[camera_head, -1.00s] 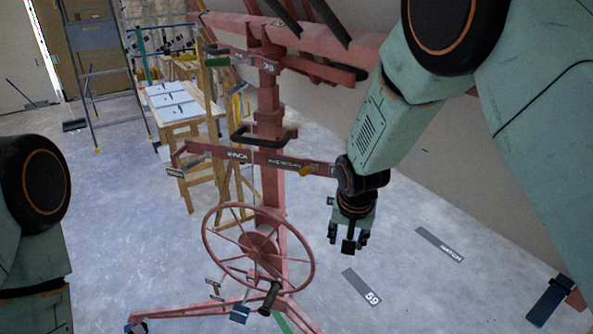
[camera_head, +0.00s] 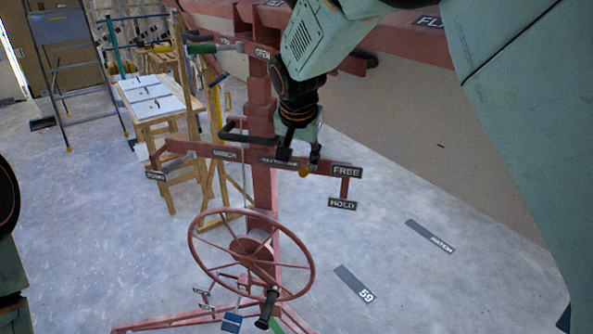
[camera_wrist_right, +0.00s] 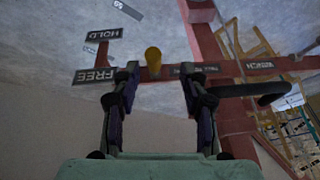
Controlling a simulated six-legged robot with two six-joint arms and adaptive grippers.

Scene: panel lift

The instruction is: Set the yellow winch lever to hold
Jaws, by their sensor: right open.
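The winch lever's yellow knob (camera_head: 304,171) shows at the red crossbar (camera_head: 225,153) of the red lift, just left of the FREE plate (camera_head: 346,170). The HOLD plate (camera_head: 342,204) hangs below FREE on a short red post. My right gripper (camera_head: 300,155) is open and reaches down at the crossbar, its fingertips just above the knob. In the right wrist view the yellow knob (camera_wrist_right: 153,60) appears between the open fingers (camera_wrist_right: 160,78), nearer the left finger and apparently beyond the tips. Contact cannot be told. My left gripper is out of view.
A large red handwheel (camera_head: 252,255) stands below the crossbar. A black handle (camera_head: 240,133) sticks out left of the gripper. A wooden table (camera_head: 150,105) and a stepladder (camera_head: 72,65) stand at the back left. The floor at right is open.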

